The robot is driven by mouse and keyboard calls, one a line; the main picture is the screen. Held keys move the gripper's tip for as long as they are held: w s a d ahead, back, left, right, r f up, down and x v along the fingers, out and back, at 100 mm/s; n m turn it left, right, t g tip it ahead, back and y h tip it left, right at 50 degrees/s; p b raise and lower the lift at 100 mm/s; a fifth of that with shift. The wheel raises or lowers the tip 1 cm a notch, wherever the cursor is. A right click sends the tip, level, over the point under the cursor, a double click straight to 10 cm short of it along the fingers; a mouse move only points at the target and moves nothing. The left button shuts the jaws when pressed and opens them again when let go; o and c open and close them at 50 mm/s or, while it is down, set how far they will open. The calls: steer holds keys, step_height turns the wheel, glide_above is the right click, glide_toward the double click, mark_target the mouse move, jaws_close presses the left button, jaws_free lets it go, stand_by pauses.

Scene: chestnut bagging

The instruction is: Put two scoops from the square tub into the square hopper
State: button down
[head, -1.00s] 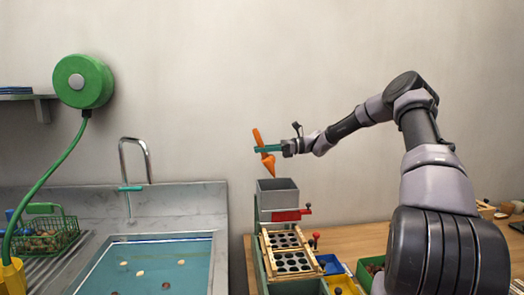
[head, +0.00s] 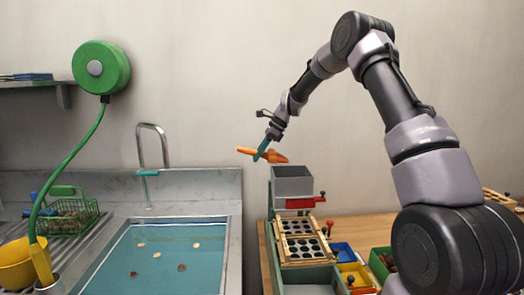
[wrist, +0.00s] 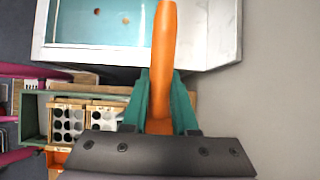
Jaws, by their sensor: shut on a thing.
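My gripper (head: 262,152) has teal fingers shut on an orange scoop (head: 247,150), a little above and left of the grey square hopper (head: 292,188). The scoop lies nearly level, handle to the left and bowl to the right, apart from the hopper. In the wrist view the scoop's handle (wrist: 164,50) runs up between the fingers (wrist: 160,103); its bowl is mostly hidden. I cannot tell whether the bowl holds anything. A green tub (head: 374,266) with brown contents sits at the lower right, partly behind my arm; I cannot tell whether it is the square tub.
Below the hopper are a red-handled slide (head: 300,203) and a wooden rack with dark holes (head: 300,246). Blue (head: 342,252) and yellow (head: 358,274) bins stand beside it. A water-filled sink (head: 165,262) with a tap (head: 153,150) is at left. The air above the sink is clear.

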steer(key=shift+a+r+h, duration=0.2)
steer(key=shift+a+h, duration=0.05)
steer(key=shift+h, duration=0.85)
steer(key=shift+r, duration=1.5)
